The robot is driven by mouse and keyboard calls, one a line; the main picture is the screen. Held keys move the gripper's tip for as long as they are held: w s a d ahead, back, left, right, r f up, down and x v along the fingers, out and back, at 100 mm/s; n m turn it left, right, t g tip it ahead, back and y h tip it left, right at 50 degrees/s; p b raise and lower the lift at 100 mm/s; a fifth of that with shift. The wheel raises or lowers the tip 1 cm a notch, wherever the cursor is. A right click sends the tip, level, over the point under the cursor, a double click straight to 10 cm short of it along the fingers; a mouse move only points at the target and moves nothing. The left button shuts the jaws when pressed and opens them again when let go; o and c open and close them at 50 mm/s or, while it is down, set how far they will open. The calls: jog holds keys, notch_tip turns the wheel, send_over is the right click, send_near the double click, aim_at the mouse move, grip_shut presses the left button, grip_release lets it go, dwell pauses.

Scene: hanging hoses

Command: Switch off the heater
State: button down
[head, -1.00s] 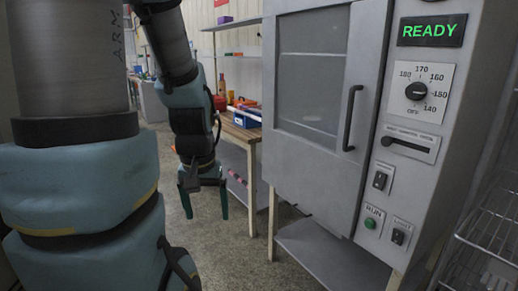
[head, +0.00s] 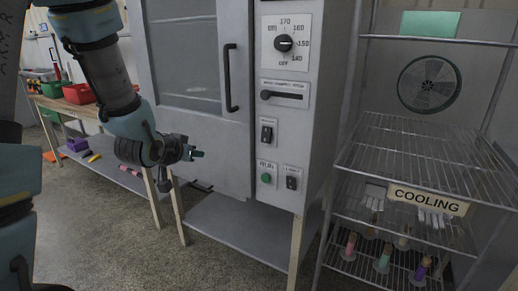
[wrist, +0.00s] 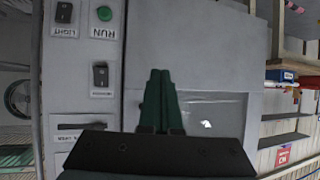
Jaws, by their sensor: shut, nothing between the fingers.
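The heater is a grey cabinet with a glazed door (head: 190,60) and a control column on its right. A black dial (head: 284,43), marked 140 to 180 and OFF, seems to point near 150. Below it are a black slide lever (head: 266,95), a black rocker switch (head: 267,133), a green RUN button (head: 266,178) and a LIGHT switch (head: 292,182). My gripper (head: 196,153) is shut and empty, left of the rocker switch, pointing right. In the wrist view my gripper (wrist: 160,73) is beside the rocker switch (wrist: 100,76), apart from it; the dial is out of view there.
A wooden bench (head: 70,108) with bins is at left. A black door handle (head: 231,78) stands out above my gripper. The floor in front is clear.

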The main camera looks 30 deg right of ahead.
aim_at(264, 140)
jog(key=s+d+r+m+h+b, duration=0.1)
jog(key=s+d+h, duration=0.3)
jog(key=d, duration=0.5)
jog(key=shift+s+d+m+g+h, duration=0.35)
jog(key=shift+m+h, duration=0.25)
jog(key=shift+m, duration=0.3)
jog(key=shift+w+d+r, duration=0.1)
jog(key=p+x, duration=0.3)
jog(key=x, duration=1)
jog(key=shift+w+d, duration=0.15)
jog(key=shift+d, duration=0.15)
jog(key=shift+f, duration=0.2)
